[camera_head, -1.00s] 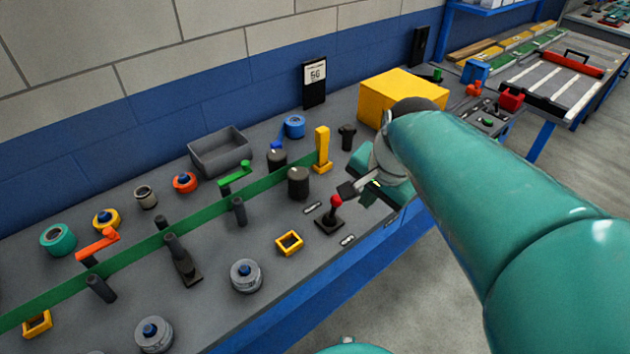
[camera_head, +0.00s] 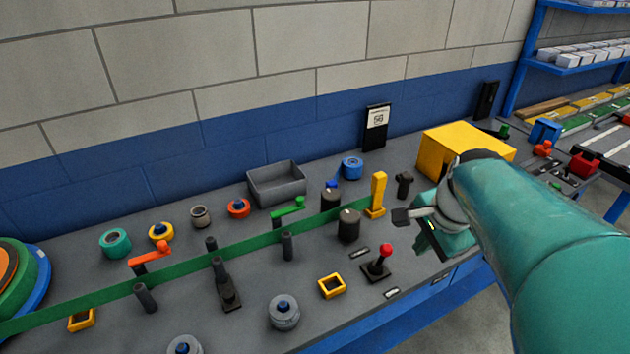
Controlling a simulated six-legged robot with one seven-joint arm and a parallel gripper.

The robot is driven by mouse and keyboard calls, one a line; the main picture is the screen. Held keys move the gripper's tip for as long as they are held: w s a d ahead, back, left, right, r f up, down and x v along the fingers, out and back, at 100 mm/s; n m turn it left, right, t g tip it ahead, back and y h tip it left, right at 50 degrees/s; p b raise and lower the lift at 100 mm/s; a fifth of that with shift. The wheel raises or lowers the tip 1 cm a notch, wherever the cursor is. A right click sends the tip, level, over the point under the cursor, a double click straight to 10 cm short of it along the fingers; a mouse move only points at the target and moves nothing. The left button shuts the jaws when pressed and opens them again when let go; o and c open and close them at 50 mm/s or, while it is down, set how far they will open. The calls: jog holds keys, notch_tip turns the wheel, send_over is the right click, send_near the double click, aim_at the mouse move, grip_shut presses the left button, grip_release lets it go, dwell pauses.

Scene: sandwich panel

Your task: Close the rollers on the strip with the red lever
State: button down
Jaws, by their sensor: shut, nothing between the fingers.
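The red lever (camera_head: 386,250) has a red ball knob on a short dark stick rising from a black base, at the front right of the bench. The green strip (camera_head: 190,257) runs on edge across the bench and passes by two dark rollers (camera_head: 348,225) at its right end. I cannot tell whether the rollers touch the strip. My gripper (camera_head: 400,216) is shut and empty, up and to the right of the red knob and apart from it. The arm hides part of the bench's right end.
A grey bin (camera_head: 277,184), a yellow post (camera_head: 377,195) and a big yellow box (camera_head: 465,146) stand toward the back. An orange-red handle (camera_head: 150,252) and a green handle (camera_head: 288,208) stand along the strip. A yellow square frame (camera_head: 332,286) lies left of the lever.

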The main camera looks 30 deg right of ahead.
aim_at(387, 250)
jog(key=w+f, duration=0.6)
jog(key=f, duration=0.4)
jog(key=shift+w+d+f, duration=0.2)
jog(key=shift+w+d, duration=0.1)
jog(key=shift+d, duration=0.15)
jog(key=shift+w, duration=0.1)
jog(key=w+g, duration=0.2)
jog(key=w+r+g, duration=0.1)
jog(key=w+g, duration=0.1)
jog(key=shift+w, duration=0.4)
jog(key=shift+s+r, duration=0.1)
jog(key=shift+s, duration=0.15)
jog(key=shift+s+f, duration=0.35)
jog(key=shift+s, duration=0.3)
jog(key=shift+s, duration=0.1)
